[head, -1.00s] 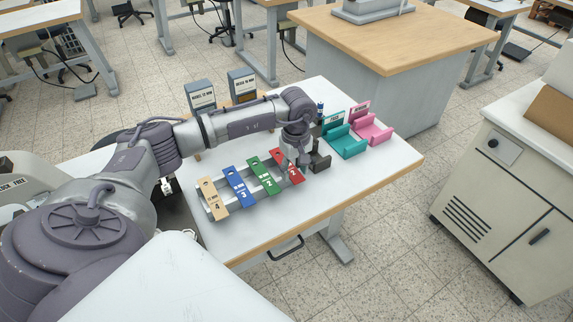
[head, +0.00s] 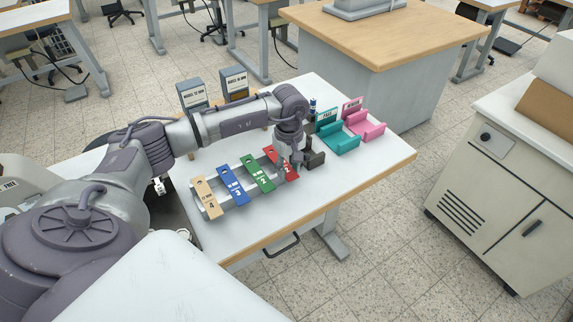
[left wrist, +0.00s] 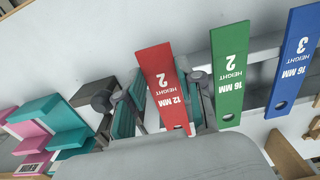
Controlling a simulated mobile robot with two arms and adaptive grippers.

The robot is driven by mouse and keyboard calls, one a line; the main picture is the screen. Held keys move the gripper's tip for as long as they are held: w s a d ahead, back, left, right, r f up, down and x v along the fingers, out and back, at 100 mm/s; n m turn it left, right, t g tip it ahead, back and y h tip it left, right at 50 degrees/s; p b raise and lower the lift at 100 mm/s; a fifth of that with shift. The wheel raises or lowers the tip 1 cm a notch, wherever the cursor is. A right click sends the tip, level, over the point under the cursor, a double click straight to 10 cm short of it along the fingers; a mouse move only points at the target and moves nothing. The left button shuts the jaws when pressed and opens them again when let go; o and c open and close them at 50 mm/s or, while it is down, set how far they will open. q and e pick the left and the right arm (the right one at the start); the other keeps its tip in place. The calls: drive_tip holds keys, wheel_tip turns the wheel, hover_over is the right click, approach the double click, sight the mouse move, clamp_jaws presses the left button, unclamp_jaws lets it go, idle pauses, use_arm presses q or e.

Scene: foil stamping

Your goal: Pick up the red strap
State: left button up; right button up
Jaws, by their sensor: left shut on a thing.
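The red strap (head: 279,160), a flat bar with a hole and white print reading 12 MM HEIGHT, is at the right end of a row of straps on a grey rack (head: 238,199). In the left wrist view the red strap (left wrist: 164,88) sits between the fingers of my left gripper (left wrist: 160,103), tilted against its neighbours. My left gripper (head: 296,158) is shut on it from above and hides part of its right side. I cannot tell whether it is clear of the rack. My right gripper is not in view.
Green (head: 257,173), blue (head: 232,186) and tan (head: 206,198) straps lie left of it on the rack. Teal (head: 340,142) and pink (head: 368,130) holders stand right of the gripper. Two labelled boxes stand behind my arm. The table's front right is clear.

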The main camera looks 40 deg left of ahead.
use_arm(q)
drive_tip(key=shift+w+r+b, duration=0.1)
drive_tip(key=shift+r+b, duration=0.25)
wheel_tip(320, 180, up, 3)
drive_tip(key=shift+f+b, duration=0.1)
drive_tip(key=shift+b, duration=0.45)
drive_tip(key=s+d+r+b, duration=0.2)
drive_tip(key=s+d+r, duration=0.3)
drive_tip(key=d, duration=0.5)
wheel_tip(320, 180, up, 3)
drive_tip(key=shift+d+f, duration=0.15)
drive_tip(key=shift+d, duration=0.2)
drive_tip(key=shift+r+p, duration=0.35)
drive_tip(key=shift+r, duration=1.15)
drive_tip(key=shift+r, duration=0.1)
drive_tip(key=shift+r+p, duration=0.6)
drive_tip(key=shift+r, duration=0.8)
